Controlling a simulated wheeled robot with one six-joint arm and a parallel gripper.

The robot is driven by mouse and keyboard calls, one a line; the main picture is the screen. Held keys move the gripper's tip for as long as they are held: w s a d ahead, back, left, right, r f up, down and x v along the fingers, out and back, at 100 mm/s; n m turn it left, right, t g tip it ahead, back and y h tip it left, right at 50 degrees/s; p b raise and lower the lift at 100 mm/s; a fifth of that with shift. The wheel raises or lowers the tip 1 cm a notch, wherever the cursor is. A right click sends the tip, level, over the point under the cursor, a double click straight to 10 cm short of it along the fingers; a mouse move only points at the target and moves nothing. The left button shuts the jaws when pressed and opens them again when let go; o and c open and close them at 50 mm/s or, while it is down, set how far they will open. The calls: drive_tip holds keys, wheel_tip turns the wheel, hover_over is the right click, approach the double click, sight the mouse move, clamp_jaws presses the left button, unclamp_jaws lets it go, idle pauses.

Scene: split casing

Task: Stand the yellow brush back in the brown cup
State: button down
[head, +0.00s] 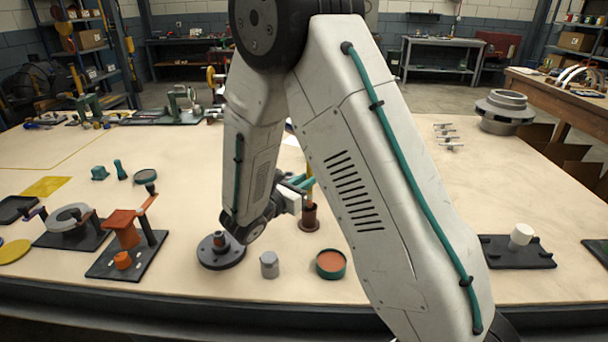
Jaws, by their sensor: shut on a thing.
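The yellow brush (309,194) is upright, a thin yellow length directly above the brown cup (309,221). Its lower end meets the cup's mouth; I cannot tell how deep it sits inside. The brown cup stands upright on the table, with a wider base. My gripper (308,182), with teal fingers, reaches in from the left and is shut on the brush above the cup's rim. The upper part of the brush is partly hidden by my arm.
A dark round flange (221,256), a grey lidded canister (269,264) and a teal-rimmed dish (331,264) stand in front of the cup. A black plate with a white cylinder (521,235) lies at right. My arm hides the table's middle.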

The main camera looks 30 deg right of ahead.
drive_tip(key=shift+f, duration=2)
drive_tip(key=c, duration=1.3)
unclamp_jaws()
drive_tip(key=v, duration=0.7)
drive_tip(key=shift+s+a, duration=0.15)
drive_tip(key=shift+a, duration=0.25)
